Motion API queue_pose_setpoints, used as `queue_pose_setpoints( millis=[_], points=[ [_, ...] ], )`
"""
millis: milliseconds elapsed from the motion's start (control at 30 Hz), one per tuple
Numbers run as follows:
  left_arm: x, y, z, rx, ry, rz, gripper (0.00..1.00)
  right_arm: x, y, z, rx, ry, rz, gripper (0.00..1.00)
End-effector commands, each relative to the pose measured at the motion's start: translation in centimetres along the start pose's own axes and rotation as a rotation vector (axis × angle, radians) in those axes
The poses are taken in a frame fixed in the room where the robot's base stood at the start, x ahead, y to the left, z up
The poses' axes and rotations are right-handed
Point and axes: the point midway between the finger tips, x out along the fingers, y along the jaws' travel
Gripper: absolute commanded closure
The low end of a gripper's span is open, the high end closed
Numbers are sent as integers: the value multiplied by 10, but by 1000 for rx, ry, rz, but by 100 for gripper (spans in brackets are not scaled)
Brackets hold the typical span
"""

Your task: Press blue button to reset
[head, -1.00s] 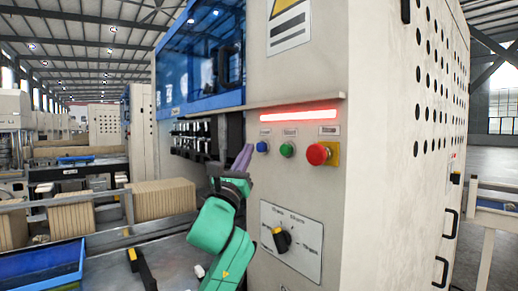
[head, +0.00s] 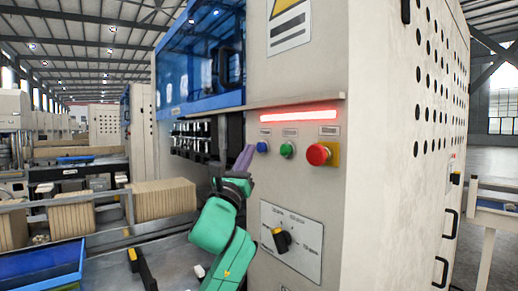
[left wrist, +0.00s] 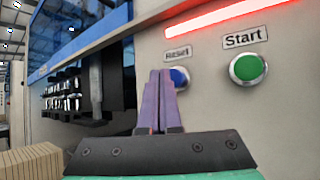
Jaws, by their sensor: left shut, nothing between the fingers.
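The blue button (head: 262,146) is on the machine's front panel, left of the green button. In the left wrist view the blue button (left wrist: 179,78) sits under a "Reset" label, partly hidden behind the fingertips. My left gripper (head: 246,152) is shut and empty, its purple fingers pointing up toward the panel just left of the blue button. In the left wrist view the closed fingertips (left wrist: 160,75) overlap the button's left side; whether they touch it I cannot tell. My right gripper is not in view.
The green button (head: 287,150), labelled "Start" in the wrist view, and a red mushroom button (head: 318,154) are to the right. A red light bar (head: 298,116) glows above. A rotary knob (head: 282,240) is below. A blue bin (head: 42,267) is at lower left.

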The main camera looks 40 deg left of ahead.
Motion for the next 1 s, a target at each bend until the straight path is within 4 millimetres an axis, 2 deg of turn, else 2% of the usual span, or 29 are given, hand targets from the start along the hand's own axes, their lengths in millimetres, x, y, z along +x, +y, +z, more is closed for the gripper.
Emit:
queue_pose_setpoints(
  millis=[1000],
  points=[
    [8, -6, -6, 0, -1, 0, 100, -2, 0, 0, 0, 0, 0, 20]
  ],
)
